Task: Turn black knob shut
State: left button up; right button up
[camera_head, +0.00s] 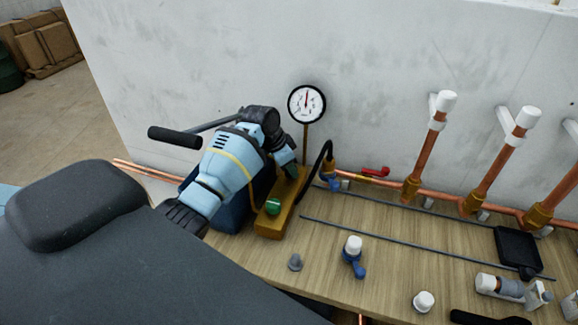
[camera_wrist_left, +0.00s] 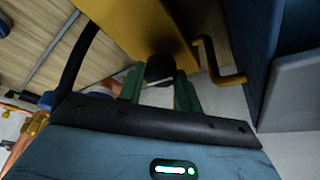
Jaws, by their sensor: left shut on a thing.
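The black knob (camera_wrist_left: 160,68) sits on the yellow pump body (camera_wrist_left: 145,25) in the left wrist view. The two green fingers of my left gripper (camera_wrist_left: 159,88) stand one on each side of it and are shut on it. In the head view my left gripper (camera_head: 287,160) reaches down to the far end of the yellow pump body (camera_head: 272,223). The knob is hidden there behind the gripper. My right gripper is in neither view.
A pressure gauge (camera_head: 307,104) stands just behind the gripper. A black hose (camera_head: 324,158) runs to the copper pipes. The pump's black handle (camera_head: 175,137) sticks out left. A blue tank (camera_head: 232,208) stands beside the pump body. Loose fittings lie on the wooden bench (camera_head: 385,265).

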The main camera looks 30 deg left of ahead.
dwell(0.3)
pick_arm(q)
jog(key=o, duration=1)
jog(key=shift+r, duration=0.15)
notch_tip(320, 180, up, 3)
jog(key=shift+s+r, duration=0.1)
jog(key=shift+r, duration=0.1)
jog(key=s+d+r, duration=0.1)
jog(key=s+d, duration=0.7)
jog(key=s, duration=0.5)
jog(key=shift+s+d, duration=0.2)
jog(key=shift+d, duration=0.05)
jog(key=shift+r, duration=0.1)
